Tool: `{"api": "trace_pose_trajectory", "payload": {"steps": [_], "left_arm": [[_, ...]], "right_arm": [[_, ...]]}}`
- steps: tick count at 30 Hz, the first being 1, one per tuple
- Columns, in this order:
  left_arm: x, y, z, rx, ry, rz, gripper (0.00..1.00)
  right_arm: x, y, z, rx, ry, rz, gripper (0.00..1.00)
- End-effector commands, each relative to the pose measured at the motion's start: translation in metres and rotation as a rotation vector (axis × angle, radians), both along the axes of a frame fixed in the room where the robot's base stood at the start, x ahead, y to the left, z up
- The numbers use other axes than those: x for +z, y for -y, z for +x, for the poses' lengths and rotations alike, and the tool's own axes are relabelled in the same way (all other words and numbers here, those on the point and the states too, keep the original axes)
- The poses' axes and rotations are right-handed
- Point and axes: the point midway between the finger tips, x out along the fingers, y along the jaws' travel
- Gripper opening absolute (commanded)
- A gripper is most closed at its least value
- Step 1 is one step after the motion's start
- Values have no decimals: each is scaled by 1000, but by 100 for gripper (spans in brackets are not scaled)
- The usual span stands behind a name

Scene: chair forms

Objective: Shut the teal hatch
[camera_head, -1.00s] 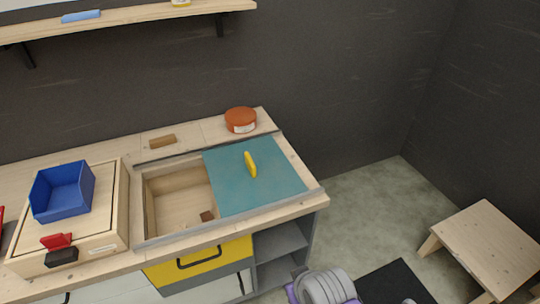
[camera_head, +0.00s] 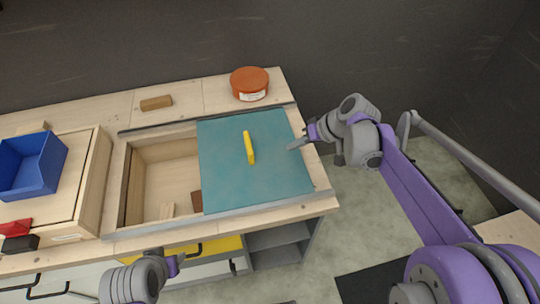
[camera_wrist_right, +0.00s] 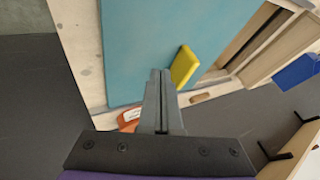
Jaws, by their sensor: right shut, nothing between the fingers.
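The teal hatch (camera_head: 225,180) is a flat sliding panel with an upright yellow handle (camera_head: 249,147). It covers the right part of a recessed well in the wooden counter; the left part of the well (camera_head: 160,180) is uncovered. My right gripper (camera_head: 292,148) is shut and empty, over the hatch's right edge, to the right of the handle. In the right wrist view the shut fingers (camera_wrist_right: 160,75) point over the teal panel (camera_wrist_right: 145,45), with the yellow handle (camera_wrist_right: 184,66) to their right. My left arm shows at the bottom of the head view; its fingertips cannot be made out.
Small brown blocks lie in the well, one (camera_head: 197,201) by the hatch's left edge. A round orange tin (camera_head: 249,83) and a wooden block (camera_head: 156,103) stand behind the well. A blue bin (camera_head: 30,165) sits on a wooden box at left.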

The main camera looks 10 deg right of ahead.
Motion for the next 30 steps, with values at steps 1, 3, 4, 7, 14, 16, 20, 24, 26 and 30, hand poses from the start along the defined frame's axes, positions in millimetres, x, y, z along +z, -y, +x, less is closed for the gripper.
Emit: {"api": "trace_pose_trajectory", "payload": {"steps": [1,3,4,7,14,16,20,24,26,30], "left_arm": [[-1,0,0,0,0,0,50],[-1,0,-1,0,-1,0,50],[-2,0,-1,0,-1,0,50],[-3,0,-1,0,-1,0,50],[-7,0,-2,0,-3,0,50],[-8,0,-2,0,-3,0,50],[-4,0,-1,0,-2,0,50],[-2,0,-1,0,-1,0,50],[-2,0,-1,0,-1,0,50],[-2,0,-1,0,-1,0,50]], "right_arm": [[-3,-2,2,3,1,2,0],[-10,-6,5,4,1,2,0],[-14,-9,7,5,2,2,0],[-29,-18,14,5,1,2,0],[-69,-42,33,5,1,1,0],[-80,-48,38,3,1,2,0],[-77,-69,37,6,1,1,0],[-77,-82,37,3,1,1,0],[-77,-84,37,2,1,1,0],[-78,-86,37,0,1,1,0]]}}
